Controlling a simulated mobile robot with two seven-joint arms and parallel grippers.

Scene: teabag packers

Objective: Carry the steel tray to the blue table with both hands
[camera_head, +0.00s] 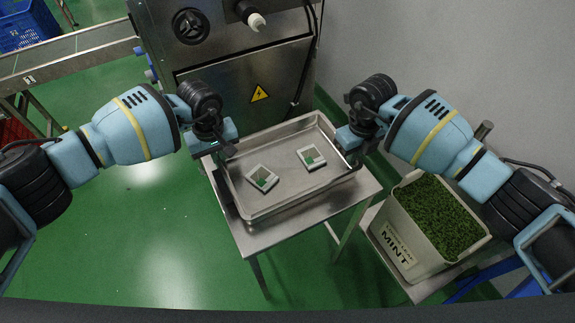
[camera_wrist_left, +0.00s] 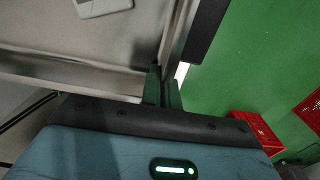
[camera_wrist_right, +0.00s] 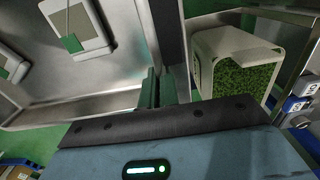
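The steel tray (camera_head: 291,187) is on or just above a small steel table (camera_head: 262,238) in the middle of the head view; I cannot tell if there is a gap. No blue tabletop is clearly visible.
A steel machine (camera_head: 240,75) stands directly behind the table. A white bin of green leaves marked MINT (camera_head: 400,235) stands at the right, with blue bars (camera_head: 487,280) beside it. A conveyor (camera_head: 70,45) and a blue crate (camera_head: 25,25) are far left. Green floor (camera_head: 130,240) is open at left.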

